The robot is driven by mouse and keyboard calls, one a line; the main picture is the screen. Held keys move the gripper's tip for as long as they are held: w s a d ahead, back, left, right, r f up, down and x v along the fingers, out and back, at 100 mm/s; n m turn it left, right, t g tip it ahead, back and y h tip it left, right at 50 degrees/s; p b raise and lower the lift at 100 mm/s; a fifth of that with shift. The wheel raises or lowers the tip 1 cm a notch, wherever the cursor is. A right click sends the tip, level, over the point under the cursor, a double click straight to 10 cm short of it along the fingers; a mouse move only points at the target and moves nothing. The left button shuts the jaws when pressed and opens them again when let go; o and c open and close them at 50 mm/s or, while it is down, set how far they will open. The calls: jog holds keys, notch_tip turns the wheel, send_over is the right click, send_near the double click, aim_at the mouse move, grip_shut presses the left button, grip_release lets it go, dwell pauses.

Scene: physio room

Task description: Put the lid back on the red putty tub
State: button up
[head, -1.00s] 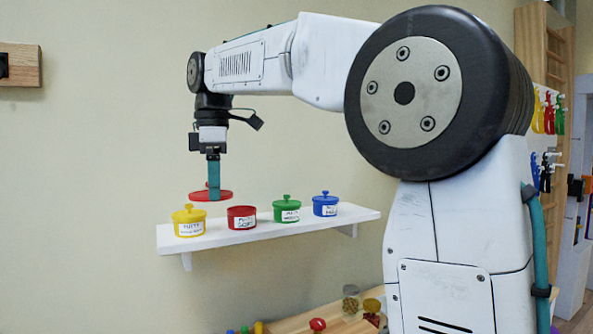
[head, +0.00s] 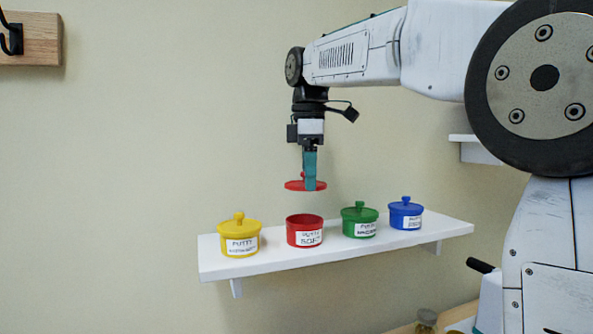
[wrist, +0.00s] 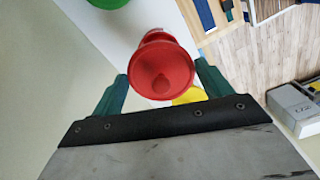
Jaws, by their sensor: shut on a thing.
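The red putty tub (head: 291,233) stands open and upright on a white wall shelf, with a white label on its front. My gripper (head: 310,180) points down and is shut on the red lid (head: 294,186), a flat disc. The lid hangs roughly level above the red tub, with a clear gap between them in the head view. In the wrist view the lid (wrist: 176,68) sits between the teal fingers, and my gripper (wrist: 160,88) spans its sides. The lid hides most of what lies below; a red edge behind it appears to be the tub (wrist: 157,36).
The white shelf (head: 280,262) also carries a lidded yellow tub (head: 238,226) to the left and lidded green (head: 359,211) and blue (head: 405,205) tubs to the right. A wooden hook rail (head: 40,42) is at upper left.

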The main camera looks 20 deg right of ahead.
jog(key=shift+w+d+f, duration=0.15)
jog(key=shift+d+f, duration=0.15)
jog(key=shift+f, duration=0.15)
jog(key=f, duration=0.3)
jog(key=shift+a+f, duration=0.15)
jog(key=shift+a, duration=0.25)
jog(key=shift+f, duration=1.05)
jog(key=shift+f, duration=0.15)
dwell(0.7)
jog(key=o, duration=0.9)
jog(key=shift+o, duration=0.2)
